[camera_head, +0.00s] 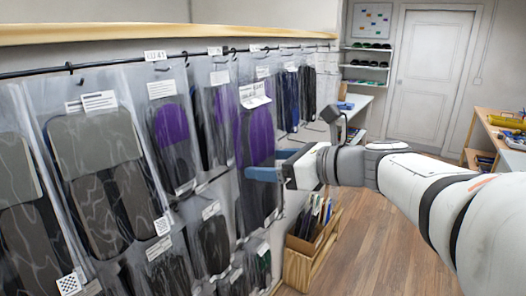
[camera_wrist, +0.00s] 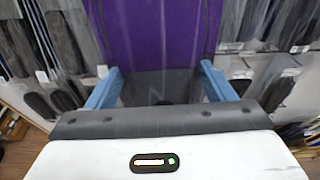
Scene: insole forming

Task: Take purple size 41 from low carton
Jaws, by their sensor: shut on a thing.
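My gripper (camera_head: 268,166) is shut on a clear bag with a purple and black insole pair (camera_head: 260,132), in front of the hanging wall. In the wrist view the blue fingers (camera_wrist: 160,88) sit either side of the bag's purple and dark insole (camera_wrist: 165,35). The bag hangs upright with a white label at its top, which sits below the rail; I cannot tell whether it is on a hook. The label is too small to read. The low wooden carton (camera_head: 297,268) stands on the floor below my gripper, holding several upright bagged items.
A rail (camera_head: 110,63) carries several bagged insoles on hooks, with a "EU 41" sign (camera_head: 155,56). Another purple bag (camera_head: 172,130) hangs left of the held one. Shelves (camera_head: 366,60) and a door stand at the back. The wooden floor (camera_head: 375,235) at right is clear.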

